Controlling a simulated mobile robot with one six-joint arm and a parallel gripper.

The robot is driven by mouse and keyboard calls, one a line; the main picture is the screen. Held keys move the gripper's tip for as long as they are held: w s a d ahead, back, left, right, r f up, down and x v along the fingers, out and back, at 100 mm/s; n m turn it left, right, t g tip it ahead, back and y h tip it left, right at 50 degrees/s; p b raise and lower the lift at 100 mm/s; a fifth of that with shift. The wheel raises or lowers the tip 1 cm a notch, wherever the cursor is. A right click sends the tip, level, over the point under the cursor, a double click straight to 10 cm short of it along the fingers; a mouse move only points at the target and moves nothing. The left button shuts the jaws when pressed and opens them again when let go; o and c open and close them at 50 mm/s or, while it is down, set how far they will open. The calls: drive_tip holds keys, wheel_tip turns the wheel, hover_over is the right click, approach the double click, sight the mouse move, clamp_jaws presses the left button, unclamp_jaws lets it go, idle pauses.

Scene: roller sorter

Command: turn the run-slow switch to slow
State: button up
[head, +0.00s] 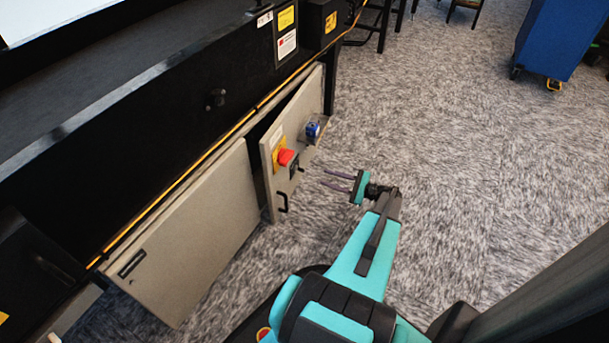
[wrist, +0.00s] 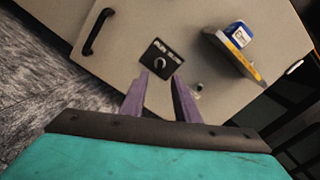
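The run-slow switch is a small round grey knob (wrist: 159,63) on a black label plate in the wrist view. The lettering is too small to read, and I cannot tell which way the knob points. In the head view a dark plate (head: 294,169) shows on the tilted beige panel, below the red button. My gripper (head: 325,178) is in front of this panel, apart from it, with its two thin purple fingers spread and empty. In the wrist view, my gripper (wrist: 160,76) has its fingertips below the knob, one to each side.
The panel carries a black handle (wrist: 97,31), a red button (head: 287,157) on yellow and a blue device (head: 313,130). A larger beige panel (head: 190,232) stands to the left, below the dark machine frame. Carpet on the right is clear up to a blue cabinet (head: 555,40).

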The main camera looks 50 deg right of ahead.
sight(303, 171)
drive_tip(key=b+x, duration=0.3)
drive_tip(key=x, duration=0.7)
clamp_jaws()
drive_tip(key=shift+a, duration=0.45)
drive_tip(key=shift+d, duration=0.35)
